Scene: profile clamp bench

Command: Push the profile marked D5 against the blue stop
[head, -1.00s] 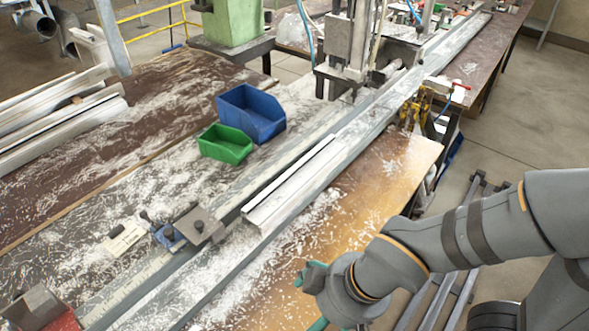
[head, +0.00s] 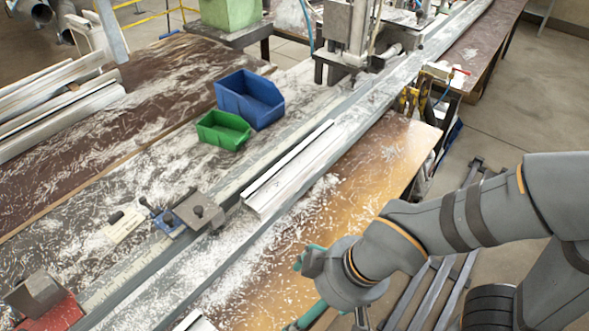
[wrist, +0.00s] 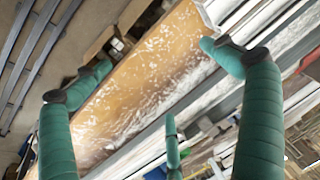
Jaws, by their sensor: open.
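A pale, ribbed metal profile (head: 290,172) lies lengthwise on the long rail bed in the head view. No D5 mark is readable on it. The blue stop (head: 168,222), with a grey metal block (head: 200,212) beside it, sits toward the lower left; a gap shows between the block and the profile's near end. The end of another pale profile (head: 194,321) shows at the bottom edge. My gripper (wrist: 158,72) has its green fingers spread and empty. In the head view, its teal fingers are partly hidden behind my wrist, over the bench's front side.
A blue bin (head: 249,100) and a green bin (head: 222,131) stand behind the rail. A red-based block (head: 45,300) is at the lower left. A machine column (head: 348,40) rises at the back. Chips litter the brown bench top (head: 345,190), which is otherwise clear.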

